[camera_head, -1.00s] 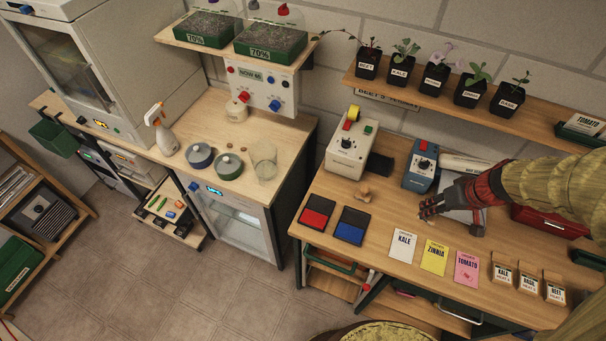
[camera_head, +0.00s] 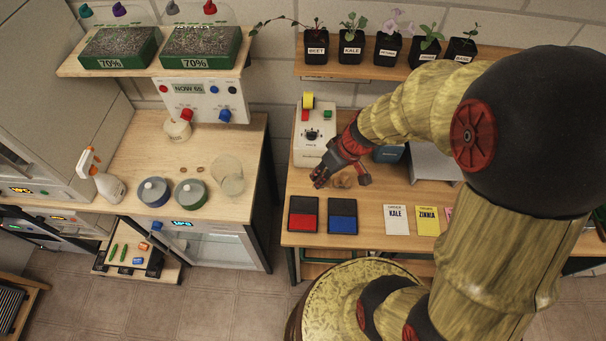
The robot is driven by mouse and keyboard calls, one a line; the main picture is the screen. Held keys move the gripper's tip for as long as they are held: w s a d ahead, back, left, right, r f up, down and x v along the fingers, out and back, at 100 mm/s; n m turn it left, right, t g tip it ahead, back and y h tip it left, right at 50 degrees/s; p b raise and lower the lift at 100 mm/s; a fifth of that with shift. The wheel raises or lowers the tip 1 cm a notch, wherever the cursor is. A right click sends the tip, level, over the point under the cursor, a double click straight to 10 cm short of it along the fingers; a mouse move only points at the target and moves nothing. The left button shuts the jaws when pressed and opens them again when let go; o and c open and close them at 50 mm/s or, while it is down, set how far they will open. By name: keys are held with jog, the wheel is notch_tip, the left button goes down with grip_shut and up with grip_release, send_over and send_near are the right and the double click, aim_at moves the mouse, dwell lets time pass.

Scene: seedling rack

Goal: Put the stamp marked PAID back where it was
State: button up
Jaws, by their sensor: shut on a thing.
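My gripper (camera_head: 325,175) is above the bench, behind the red and blue ink pads and in front of the white device. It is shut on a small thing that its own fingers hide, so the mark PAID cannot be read. Small light-wood stamp-like pieces (camera_head: 346,181) show beside and partly behind the gripper, behind the blue pad. Their marks are too small to read. The red ink pad (camera_head: 303,216) and the blue ink pad (camera_head: 342,216) lie side by side at the bench's left front.
The white device (camera_head: 314,133) with a yellow roll stands behind the gripper. Potted seedlings stand on the shelf (camera_head: 350,73) above. My arm covers the bench's right part.

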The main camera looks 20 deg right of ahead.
jog(key=w+f, duration=0.2)
jog(key=w+a+f, duration=0.1)
jog(key=w+f, duration=0.1)
jog(key=w, duration=0.1)
jog(key=w+a+f, duration=0.1)
jog(key=w+f, duration=0.1)
jog(key=shift+w+f+b, duration=0.3)
jog(key=shift+f, duration=0.1)
jog(key=shift+w+f, duration=0.15)
jog(key=shift+f, duration=0.05)
jog(key=shift+w+f, duration=0.15)
jog(key=shift+f, duration=1.5)
jog(key=shift+f+b, duration=0.15)
jog(key=shift+b, duration=0.3)
jog(key=o, duration=0.5)
jog(key=shift+c, duration=0.2)
jog(key=o, duration=0.4)
jog(key=shift+c, duration=0.2)
jog(key=shift+o, duration=0.5)
